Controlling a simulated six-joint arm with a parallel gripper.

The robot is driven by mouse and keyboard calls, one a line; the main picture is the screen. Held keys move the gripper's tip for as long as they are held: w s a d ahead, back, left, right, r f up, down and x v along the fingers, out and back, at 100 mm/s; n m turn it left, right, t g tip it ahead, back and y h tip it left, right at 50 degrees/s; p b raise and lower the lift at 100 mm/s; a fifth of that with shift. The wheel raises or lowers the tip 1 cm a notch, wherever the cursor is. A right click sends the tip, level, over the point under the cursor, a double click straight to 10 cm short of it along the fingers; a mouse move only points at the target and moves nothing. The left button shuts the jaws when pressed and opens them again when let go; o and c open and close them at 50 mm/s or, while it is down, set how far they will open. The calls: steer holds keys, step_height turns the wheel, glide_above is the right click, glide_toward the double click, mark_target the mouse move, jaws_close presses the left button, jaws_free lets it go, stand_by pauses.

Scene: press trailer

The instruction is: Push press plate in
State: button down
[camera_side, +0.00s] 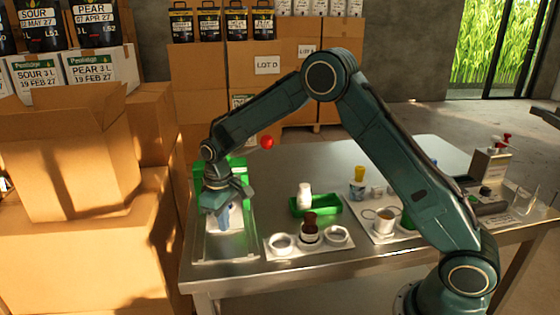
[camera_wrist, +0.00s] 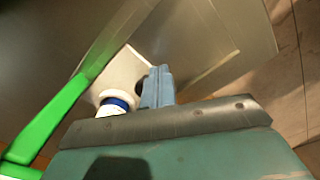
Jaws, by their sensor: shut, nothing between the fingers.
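My gripper (camera_side: 223,220) points down over the shallow steel tray (camera_side: 207,254) at the left end of the table. Its blue-grey fingers (camera_wrist: 158,88) are shut and empty in the wrist view. A green press frame (camera_side: 208,168) stands just behind my gripper, partly hidden by my arm; a green bar of it (camera_wrist: 55,112) runs along the left of the wrist view. Beside the fingers is a white part with a blue band (camera_wrist: 117,101), and a pale plate-like piece (camera_wrist: 122,66) lies beyond them. I cannot tell for certain which is the press plate, nor whether the fingers touch it.
Right of the tray is a holder plate with round cups (camera_side: 282,243) and a dark brown bottle (camera_side: 310,226). A green tray (camera_side: 327,206) with a white bottle (camera_side: 304,196) stands behind. Stacked cardboard boxes (camera_side: 75,155) crowd the left side. The table's back middle is clear.

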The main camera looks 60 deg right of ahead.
steer(key=shift+w+d, duration=0.55)
steer(key=shift+s+a, duration=0.3)
step_height(320, 180, up, 9)
stand_by(1.2)
